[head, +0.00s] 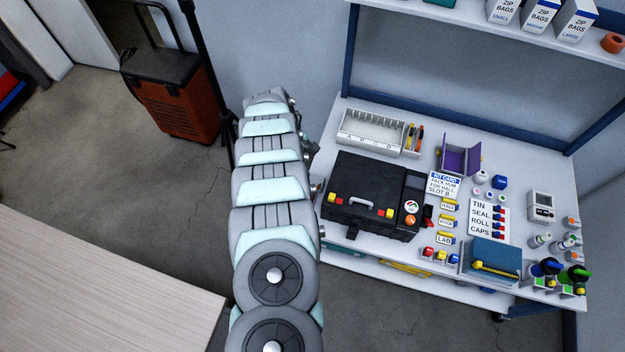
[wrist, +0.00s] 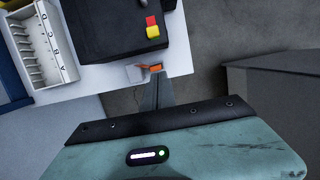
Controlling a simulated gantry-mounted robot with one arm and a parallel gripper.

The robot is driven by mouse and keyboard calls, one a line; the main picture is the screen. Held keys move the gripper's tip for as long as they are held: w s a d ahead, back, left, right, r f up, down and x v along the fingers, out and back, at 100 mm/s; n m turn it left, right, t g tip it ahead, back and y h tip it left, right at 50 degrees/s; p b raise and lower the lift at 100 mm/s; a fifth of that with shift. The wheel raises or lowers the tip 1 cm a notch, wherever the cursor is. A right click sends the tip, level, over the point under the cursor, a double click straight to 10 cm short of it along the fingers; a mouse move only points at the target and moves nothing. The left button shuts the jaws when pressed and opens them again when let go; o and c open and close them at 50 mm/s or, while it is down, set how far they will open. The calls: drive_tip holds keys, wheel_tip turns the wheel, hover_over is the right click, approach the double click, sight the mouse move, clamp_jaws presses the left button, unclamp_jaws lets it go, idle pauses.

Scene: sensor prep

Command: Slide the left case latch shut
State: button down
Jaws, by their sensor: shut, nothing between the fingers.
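The black case (head: 362,190) lies closed on the workbench, with a grey handle on its lid. In the wrist view the case (wrist: 105,30) fills the upper middle. The left case latch (wrist: 152,67) shows as a small orange piece beside a light grey block at the case's left side. My gripper (wrist: 158,80) is shut and empty, its narrow grey tip close beside the latch. I cannot tell whether they touch. The tip overlaps the view of the latch's lower part. In the head view my arm hides the gripper.
A white lettered tray (head: 370,130) stands behind the case; it also shows in the wrist view (wrist: 34,50). A red and yellow block (wrist: 152,27) sits on the case near the latch. Small bins and a label card (head: 444,183) crowd the right. Open floor lies left of the bench.

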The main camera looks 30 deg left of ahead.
sight(326, 197)
drive_tip(key=d+f, duration=0.2)
drive_tip(key=f, duration=0.1)
drive_tip(key=d+f+b, duration=0.1)
drive_tip(key=d+f, duration=0.1)
drive_tip(key=f, duration=0.1)
drive_tip(key=w+d+f, duration=0.1)
drive_tip(key=d+f, duration=0.1)
drive_tip(key=f, duration=0.1)
drive_tip(key=shift+d+b, duration=0.1)
drive_tip(key=shift+b, duration=0.25)
drive_tip(key=shift+d, duration=0.1)
